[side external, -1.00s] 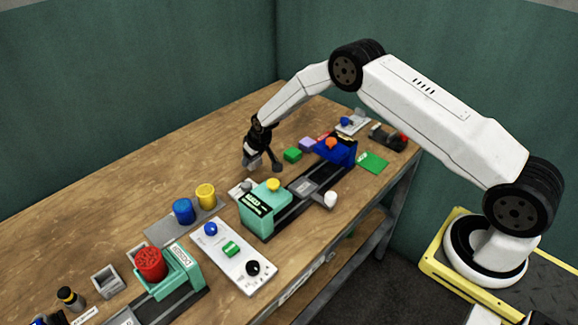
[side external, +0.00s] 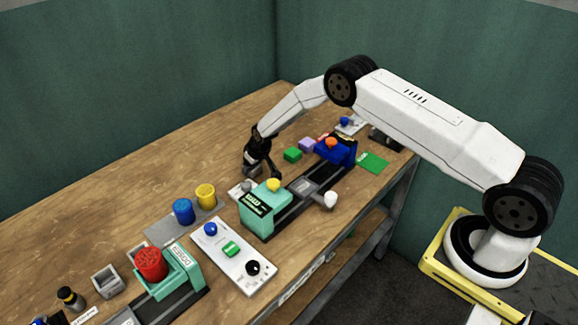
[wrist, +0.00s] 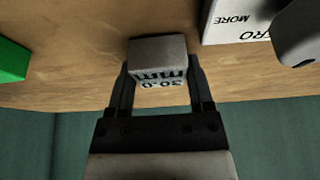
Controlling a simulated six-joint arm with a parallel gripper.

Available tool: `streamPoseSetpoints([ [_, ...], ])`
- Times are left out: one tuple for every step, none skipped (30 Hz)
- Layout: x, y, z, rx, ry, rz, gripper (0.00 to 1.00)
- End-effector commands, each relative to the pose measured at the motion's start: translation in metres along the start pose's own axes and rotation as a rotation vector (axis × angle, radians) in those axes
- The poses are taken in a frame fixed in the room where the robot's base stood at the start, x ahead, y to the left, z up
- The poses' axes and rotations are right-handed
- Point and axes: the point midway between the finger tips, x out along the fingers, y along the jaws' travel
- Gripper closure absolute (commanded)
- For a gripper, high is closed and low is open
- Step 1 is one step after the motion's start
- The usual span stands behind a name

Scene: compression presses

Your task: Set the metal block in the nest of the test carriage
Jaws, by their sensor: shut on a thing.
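The metal block (wrist: 157,47) is a grey cube with dark "30.0 mm" lettering, upside down in the wrist view. My gripper (wrist: 160,75) is shut on it, with one dark finger on each side. In the side view my gripper (side external: 263,173) points down, low over the wooden bench behind the teal press; the block is hard to make out there. The test carriage (side external: 304,187) appears to be the grey piece on the dark rail between the teal press and the blue press, right of my gripper. Its nest is too small to see clearly.
The teal press (side external: 265,206) with a yellow button stands just in front of my gripper. The blue press (side external: 336,151), a green block (side external: 292,154) and a purple block (side external: 307,145) lie to the right. A white control panel (side external: 232,256) is nearer.

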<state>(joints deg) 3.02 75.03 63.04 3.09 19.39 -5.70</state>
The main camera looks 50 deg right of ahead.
Motion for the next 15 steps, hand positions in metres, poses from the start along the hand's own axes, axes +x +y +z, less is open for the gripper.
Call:
streamPoseSetpoints([
  [0.0007,0.0,0.0,0.0,0.001,0.0,1.0],
  [0.0015,0.0,0.0004,0.0,0.001,0.0,1.0],
  [0.0024,0.0,0.0009,0.0,0.0,0.0,1.0],
  [0.0029,0.0,0.0016,0.0,-0.001,0.0,0.3],
  [0.0027,0.0,0.0014,0.0,-0.001,0.0,0.2],
  [0.0026,0.0,0.0014,0.0,-0.001,0.0,0.07],
  [0.0026,0.0,0.0013,0.0,-0.001,0.0,0.0],
  [0.0025,0.0,0.0013,0.0,-0.001,0.0,0.0],
  [0.0025,0.0,0.0013,0.0,-0.001,0.0,0.0],
  [0.0025,0.0,0.0013,0.0,-0.001,0.0,0.0],
  [0.0024,0.0,0.0013,0.0,-0.001,0.0,0.0],
  [0.0024,0.0,0.0012,0.0,-0.001,0.0,0.0],
  [0.0024,0.0,0.0012,0.0,-0.001,0.0,0.0],
  [0.0023,0.0,0.0011,0.0,-0.001,0.0,0.0],
  [0.002,0.0,0.001,0.0,-0.001,0.0,0.0],
])
